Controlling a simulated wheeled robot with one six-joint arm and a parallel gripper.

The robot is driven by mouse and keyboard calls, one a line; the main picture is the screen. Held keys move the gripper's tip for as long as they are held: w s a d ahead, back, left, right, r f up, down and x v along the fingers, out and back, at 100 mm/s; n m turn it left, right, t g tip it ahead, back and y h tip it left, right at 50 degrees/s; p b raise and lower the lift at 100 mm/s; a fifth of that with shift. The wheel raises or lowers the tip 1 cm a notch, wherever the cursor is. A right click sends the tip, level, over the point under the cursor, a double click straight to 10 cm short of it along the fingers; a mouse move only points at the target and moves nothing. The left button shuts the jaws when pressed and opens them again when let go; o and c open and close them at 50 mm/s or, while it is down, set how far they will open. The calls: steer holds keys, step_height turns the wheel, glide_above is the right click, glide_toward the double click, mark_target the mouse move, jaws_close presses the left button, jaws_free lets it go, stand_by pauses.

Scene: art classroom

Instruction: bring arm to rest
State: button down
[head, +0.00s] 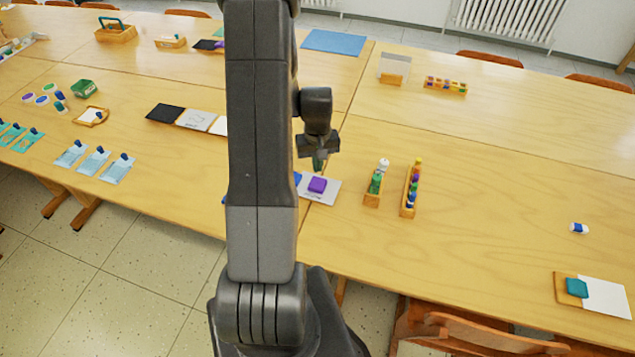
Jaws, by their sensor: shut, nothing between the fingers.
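My arm rises through the middle of the head view and hides part of the table behind it. My gripper (319,163) shows just right of the arm, pointing down. It is shut and empty. It hangs over the wooden table (480,150), near a grey-white board with a purple block (317,185) on it. I cannot tell the exact height of the fingertips above the table.
Right of my gripper stand a small wooden rack with bottles (375,186) and a long rack of coloured bottles (411,188). Chairs (470,335) stand at the front edge. The table's right middle is mostly clear.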

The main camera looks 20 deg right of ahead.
mark_target(318, 183)
steer(key=shift+r, duration=0.65)
steer(key=shift+f, duration=0.15)
step_height(318, 183, down, 6)
steer(key=b, duration=0.3)
steer(key=shift+f, duration=0.25)
steer(key=shift+r, duration=0.1)
